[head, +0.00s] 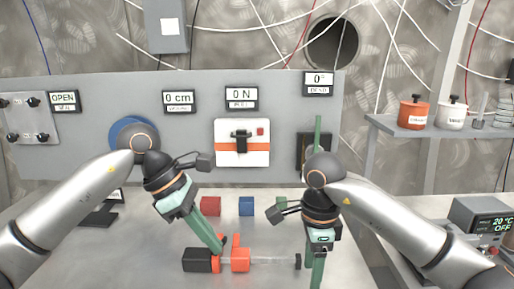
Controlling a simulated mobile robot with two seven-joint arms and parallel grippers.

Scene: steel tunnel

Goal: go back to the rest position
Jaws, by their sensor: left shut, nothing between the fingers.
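My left gripper (222,246) reaches down from the left with its green fingers shut and nothing between them. Its tips are close to a black and orange tool (197,260) lying on the grey table; I cannot tell whether they touch. My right gripper (316,283) points straight down at the right of the table. Its green fingers run to the bottom edge, so whether they are open is unclear.
Red (210,206), blue (246,206) and green blocks (281,203) stand behind the tool. A grey panel (90,90) with displays, a blue ring and a white box (242,128) rises behind. A side shelf (440,131) holds orange and white pots.

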